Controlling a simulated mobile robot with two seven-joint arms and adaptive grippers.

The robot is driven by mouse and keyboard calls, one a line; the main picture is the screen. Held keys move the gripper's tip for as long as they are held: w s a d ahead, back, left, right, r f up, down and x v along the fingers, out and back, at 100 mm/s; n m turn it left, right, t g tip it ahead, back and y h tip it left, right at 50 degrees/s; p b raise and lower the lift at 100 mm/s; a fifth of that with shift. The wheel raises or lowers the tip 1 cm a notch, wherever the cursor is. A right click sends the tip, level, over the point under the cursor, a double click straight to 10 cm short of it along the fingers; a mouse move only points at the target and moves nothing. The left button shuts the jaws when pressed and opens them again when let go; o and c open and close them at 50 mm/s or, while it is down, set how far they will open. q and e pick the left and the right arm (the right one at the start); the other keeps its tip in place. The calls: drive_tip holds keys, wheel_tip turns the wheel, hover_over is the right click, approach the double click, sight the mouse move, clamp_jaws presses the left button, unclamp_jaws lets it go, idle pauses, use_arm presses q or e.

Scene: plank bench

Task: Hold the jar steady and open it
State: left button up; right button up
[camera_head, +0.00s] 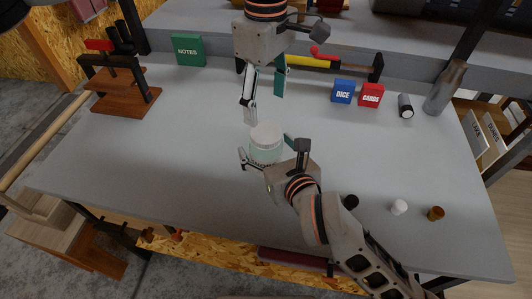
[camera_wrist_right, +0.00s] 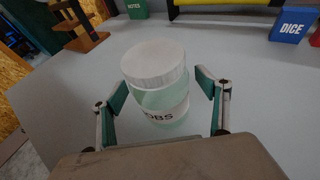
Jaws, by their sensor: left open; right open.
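The jar (camera_head: 264,154) stands upright on the grey bench, pale green and clear, with a wide white lid (camera_head: 265,134) on it. Its label partly reads "OBS" in the right wrist view (camera_wrist_right: 165,117). My right gripper (camera_head: 271,152) is open low at the jar, a finger on either side. In the right wrist view, gaps show between the jar and both fingers (camera_wrist_right: 161,88). My left gripper (camera_head: 264,106) is open and empty, fingers pointing down, just beyond and seemingly above the lid.
A green NOTES box (camera_head: 188,50), blue DICE box (camera_head: 342,92), red CARDS box (camera_head: 370,95) and metal bottle (camera_head: 444,88) stand towards the back. A wooden stand (camera_head: 122,92) is at left. Small white (camera_head: 398,207) and brown (camera_head: 436,213) pieces lie front right. The left middle is clear.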

sight(266, 132)
drive_tip(key=shift+w+f, duration=0.15)
drive_tip(key=shift+w, duration=0.15)
clamp_jaws()
use_arm(q)
drive_tip(key=m, duration=0.6)
drive_tip(key=shift+m, duration=0.3)
drive_tip(key=m, duration=0.6)
drive_tip(key=shift+m, duration=0.3)
drive_tip(key=shift+f, duration=4)
